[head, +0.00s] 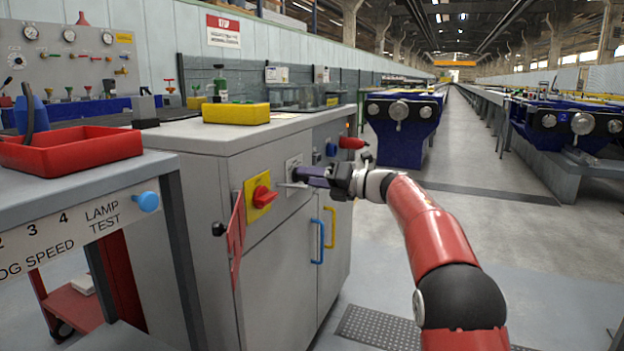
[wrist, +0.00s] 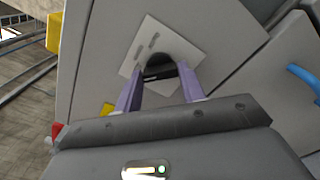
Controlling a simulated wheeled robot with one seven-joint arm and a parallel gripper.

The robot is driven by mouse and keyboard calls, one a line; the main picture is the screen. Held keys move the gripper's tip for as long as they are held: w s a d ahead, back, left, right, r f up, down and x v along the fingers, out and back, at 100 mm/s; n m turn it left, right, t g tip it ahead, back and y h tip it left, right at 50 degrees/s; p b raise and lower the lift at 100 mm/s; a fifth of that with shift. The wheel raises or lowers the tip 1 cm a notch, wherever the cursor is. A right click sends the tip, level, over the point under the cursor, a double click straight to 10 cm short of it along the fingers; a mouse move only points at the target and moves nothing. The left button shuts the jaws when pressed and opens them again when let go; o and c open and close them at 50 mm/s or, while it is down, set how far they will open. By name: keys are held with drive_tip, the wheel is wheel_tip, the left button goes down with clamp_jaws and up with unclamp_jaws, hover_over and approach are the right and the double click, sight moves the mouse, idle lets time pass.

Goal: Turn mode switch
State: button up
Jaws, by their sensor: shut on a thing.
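The mode switch is a dark knob (wrist: 158,58) on a pale square plate (wrist: 136,47) with small slot-like marks, on the grey cabinet's face. In the head view the plate (head: 293,163) shows just left of my fingertips, and the knob is mostly hidden. My gripper (head: 308,177) reaches in from the right. In the wrist view its two purple fingers (wrist: 160,82) are on either side of the knob, shut on it. The plate appears tilted in the wrist view. I cannot tell the knob's exact setting.
A red rotary switch on a yellow plate (head: 261,198) is left of the mode switch. A blue knob (head: 331,149) and red knob (head: 352,142) are to the right. Blue (head: 318,241) and yellow handles (head: 330,227) stick out below. The aisle floor at right is open.

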drive_tip(key=shift+f, duration=0.2)
drive_tip(key=o, duration=1)
drive_tip(key=shift+r, duration=0.15)
drive_tip(key=shift+d, duration=0.1)
drive_tip(key=v, duration=0.7)
drive_tip(key=shift+s+d, duration=0.1)
drive_tip(key=shift+d, duration=0.2)
